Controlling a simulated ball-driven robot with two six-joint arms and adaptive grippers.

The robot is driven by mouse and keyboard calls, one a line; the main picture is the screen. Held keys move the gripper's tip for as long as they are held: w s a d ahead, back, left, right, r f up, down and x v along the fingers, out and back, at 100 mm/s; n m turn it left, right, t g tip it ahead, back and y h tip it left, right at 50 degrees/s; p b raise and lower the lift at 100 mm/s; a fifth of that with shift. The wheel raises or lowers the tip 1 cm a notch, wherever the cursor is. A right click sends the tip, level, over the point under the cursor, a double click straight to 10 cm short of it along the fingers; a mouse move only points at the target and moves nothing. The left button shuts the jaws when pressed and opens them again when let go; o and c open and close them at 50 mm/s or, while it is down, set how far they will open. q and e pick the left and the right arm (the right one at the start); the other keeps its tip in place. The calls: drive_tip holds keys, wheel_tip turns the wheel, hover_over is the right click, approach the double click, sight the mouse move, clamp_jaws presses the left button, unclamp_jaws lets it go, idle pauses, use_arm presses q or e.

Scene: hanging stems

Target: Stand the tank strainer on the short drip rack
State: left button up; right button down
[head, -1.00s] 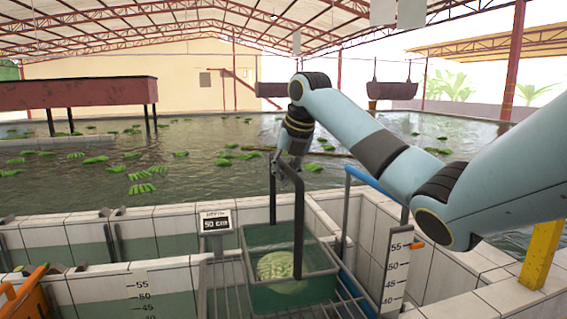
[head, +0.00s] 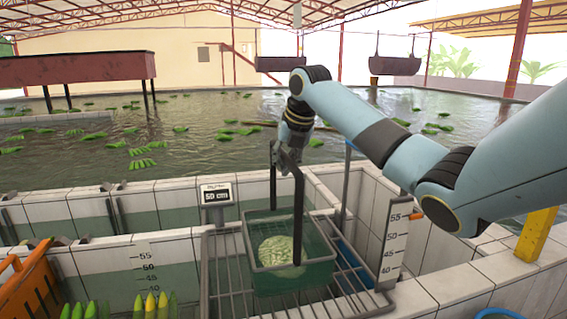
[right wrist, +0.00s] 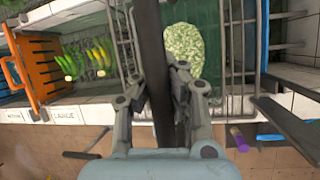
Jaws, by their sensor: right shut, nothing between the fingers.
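The tank strainer (head: 262,283) is a green open box with a tall dark handle (head: 299,215). It is upright over the metal bars of the drip rack (head: 222,275); I cannot tell whether its base touches them. A pale green rounded mass shows in the strainer, also in the right wrist view (right wrist: 184,55). My right gripper (head: 289,160) is shut at the top of the handle. In the right wrist view, the dark handle bar (right wrist: 150,35) passes across the fingers (right wrist: 172,88), with nothing gripped between them. My left gripper is out of view.
A depth display (head: 216,194) stands behind the rack at left. A white gauge board (head: 394,242) stands at right. An orange crate (head: 30,292) and green-yellow fruit (head: 150,303) are at lower left. Tiled tank walls surround the rack; a large pool lies behind.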

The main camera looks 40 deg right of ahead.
drive_tip(key=shift+f, duration=0.35)
idle(0.3)
drive_tip(key=c, duration=1.4)
unclamp_jaws()
drive_tip(key=v, duration=1.2)
